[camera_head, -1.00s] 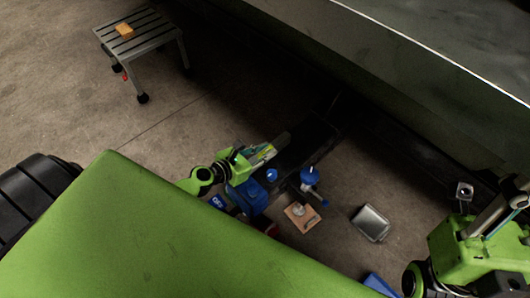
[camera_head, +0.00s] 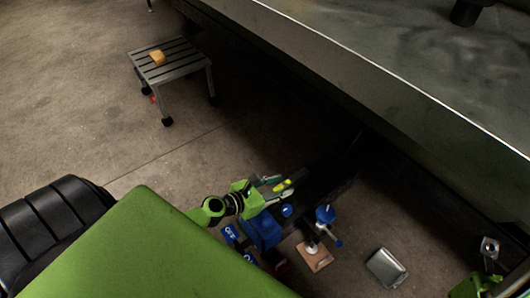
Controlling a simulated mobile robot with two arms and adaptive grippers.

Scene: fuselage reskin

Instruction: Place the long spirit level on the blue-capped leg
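My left gripper (camera_head: 272,183) reaches in over the floor from the left, beside my green body. A dark bar with bright yellow-green marks (camera_head: 283,185), which looks like a spirit level, lies right at its fingers. Whether they grip it is too small and dark to tell. A blue cap (camera_head: 325,213) tops an upright piece just right of the gripper, with a small blue handle beside it. A second round blue cap (camera_head: 287,210) is nearer the gripper. I cannot tell which is the leg's. My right gripper (camera_head: 490,250) is partly visible at the lower right edge.
A grey step stool (camera_head: 178,62) with an orange block (camera_head: 157,57) on it stands upper left. A long grey panel (camera_head: 400,75) overhangs at upper right. A metal tray (camera_head: 386,269) and a wooden board (camera_head: 315,260) lie on the floor. Floor at left is open.

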